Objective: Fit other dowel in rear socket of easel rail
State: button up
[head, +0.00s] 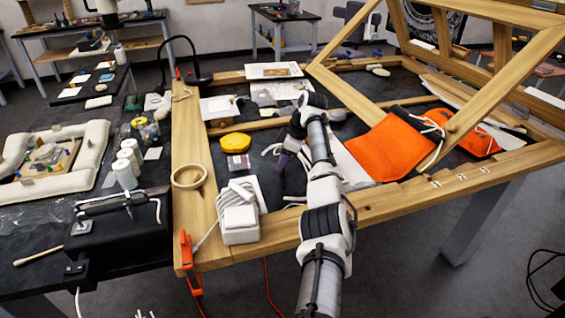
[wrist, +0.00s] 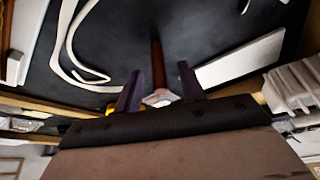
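My gripper (head: 281,164) hangs over the dark table area inside the wooden frame in the head view. In the wrist view my gripper (wrist: 159,80) has its two dark purple fingers apart. A thin brown rod, likely a dowel (wrist: 158,62), shows between and beyond the fingertips, with a gap on each side. I cannot tell how far below the fingers it lies. The notched front wooden rail (head: 440,188) may be the easel rail. I cannot make out a rear socket, and the dowel is not clear in the head view.
White cord (wrist: 68,45) lies near the rod. An orange pouch (head: 378,148), a yellow round object (head: 235,142), a white charger block (head: 239,222) and a tape ring (head: 188,177) surround the arm. A tilted wooden frame (head: 500,75) rises at the right.

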jog(key=shift+a+f, duration=0.1)
jog(key=shift+f, duration=0.15)
grip_shut()
jog(key=shift+r, duration=0.1)
